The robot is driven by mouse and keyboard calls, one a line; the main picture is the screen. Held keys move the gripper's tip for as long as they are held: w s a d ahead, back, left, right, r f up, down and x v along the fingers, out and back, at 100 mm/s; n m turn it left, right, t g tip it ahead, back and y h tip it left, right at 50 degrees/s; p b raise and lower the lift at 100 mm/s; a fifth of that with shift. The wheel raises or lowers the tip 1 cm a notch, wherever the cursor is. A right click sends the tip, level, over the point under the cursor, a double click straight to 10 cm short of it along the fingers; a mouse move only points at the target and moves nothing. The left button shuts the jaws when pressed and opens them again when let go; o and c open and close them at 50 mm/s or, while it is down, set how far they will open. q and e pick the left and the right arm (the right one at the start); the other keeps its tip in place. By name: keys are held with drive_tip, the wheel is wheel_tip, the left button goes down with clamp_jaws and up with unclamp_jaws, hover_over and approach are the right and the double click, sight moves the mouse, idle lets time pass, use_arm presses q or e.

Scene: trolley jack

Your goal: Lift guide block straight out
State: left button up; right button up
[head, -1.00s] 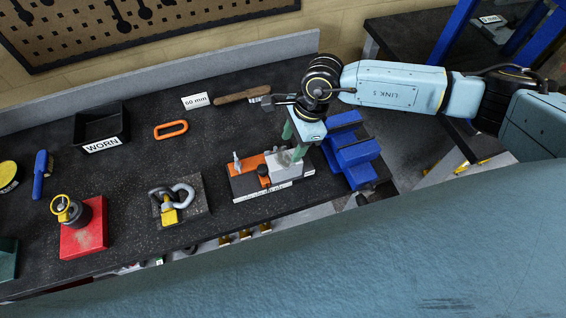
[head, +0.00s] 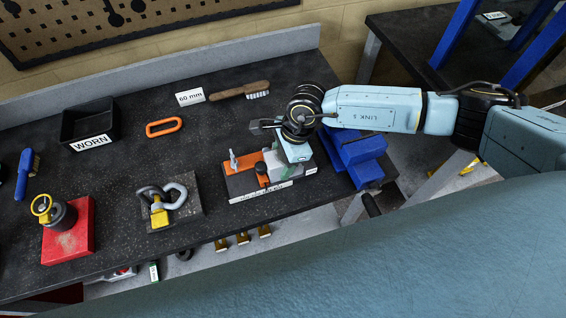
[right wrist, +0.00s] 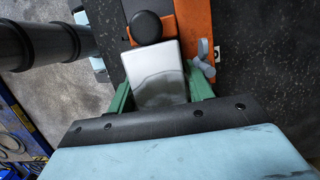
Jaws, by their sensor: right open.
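The guide block, which I take to be the smooth silver block (right wrist: 158,75), sits at one end of an orange and grey fixture (right wrist: 195,25) with a black knob. In the head view the fixture (head: 240,185) lies near the bench's front edge, and the block (head: 290,170) is mostly hidden under my right gripper (head: 279,160). In the right wrist view my right gripper (right wrist: 160,92) is open, with its green fingers on either side of the block. I cannot tell whether they touch it. My left gripper is not in view.
A blue vise (head: 357,155) stands close to the right of the fixture. A metal shackle on a plate (head: 190,215), an orange ring (head: 164,127), a black WORN bin (head: 88,125), a brush (head: 240,90) and a red block (head: 70,240) lie around. The bench middle is clear.

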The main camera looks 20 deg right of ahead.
drive_tip(key=c, duration=0.7)
drive_tip(key=shift+r, duration=0.15)
drive_tip(key=shift+c, duration=1.1)
drive_tip(key=shift+w+r+p, duration=0.1)
drive_tip(key=shift+r+p, duration=2.25)
drive_tip(key=shift+r, duration=1.2)
drive_tip(key=shift+r+p, duration=0.6)
drive_tip(key=shift+r, duration=0.6)
